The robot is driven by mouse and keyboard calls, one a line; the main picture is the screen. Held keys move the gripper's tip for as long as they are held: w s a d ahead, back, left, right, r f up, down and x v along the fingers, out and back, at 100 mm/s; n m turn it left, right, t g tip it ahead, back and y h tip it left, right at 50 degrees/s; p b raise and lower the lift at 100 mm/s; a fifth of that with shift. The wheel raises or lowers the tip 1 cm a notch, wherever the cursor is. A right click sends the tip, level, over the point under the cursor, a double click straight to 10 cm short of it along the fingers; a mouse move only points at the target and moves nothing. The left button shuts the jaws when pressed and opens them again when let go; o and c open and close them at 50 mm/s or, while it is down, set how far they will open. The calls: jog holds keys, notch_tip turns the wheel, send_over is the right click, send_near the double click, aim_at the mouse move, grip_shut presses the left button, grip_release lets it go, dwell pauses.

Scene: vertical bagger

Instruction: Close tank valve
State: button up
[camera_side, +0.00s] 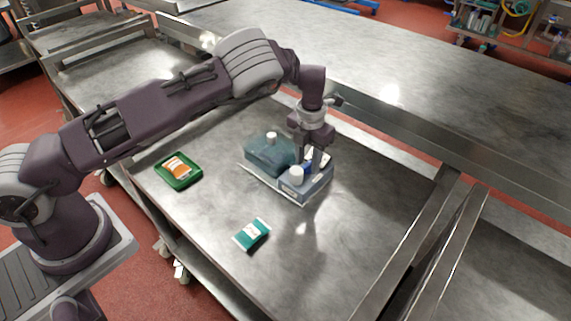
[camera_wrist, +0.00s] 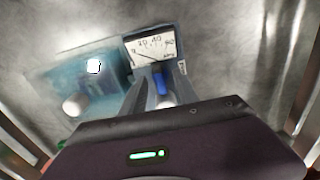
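A grey-blue unit (camera_side: 318,186) with a white gauge face (camera_wrist: 152,47) stands beside a translucent teal tank (camera_side: 262,155) with white caps. A small blue handle (camera_wrist: 161,84), seemingly the valve, sits just below the gauge in the wrist view; a bit of blue also shows in the side view (camera_side: 307,167). My gripper (camera_wrist: 160,86) points down over the unit. Its fingers are apart, one on each side of the blue handle, with gaps visible between. Whether either finger touches the handle is unclear. The side view (camera_side: 312,160) partly hides the fingertips.
A white knob (camera_side: 296,173) stands on the unit's near-left corner, close to my fingers. A green tray (camera_side: 190,183) with an orange and white packet (camera_side: 177,167) lies to the left. A teal and white packet (camera_side: 252,234) lies in front. The metal table (camera_side: 345,245) is clear at right.

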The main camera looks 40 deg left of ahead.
grip_shut()
jog(key=m, duration=1.4)
jog(key=shift+m, duration=0.3)
jog(key=m, duration=0.4)
jog(key=shift+o, duration=1)
grip_release()
notch_tip(320, 180, up, 12)
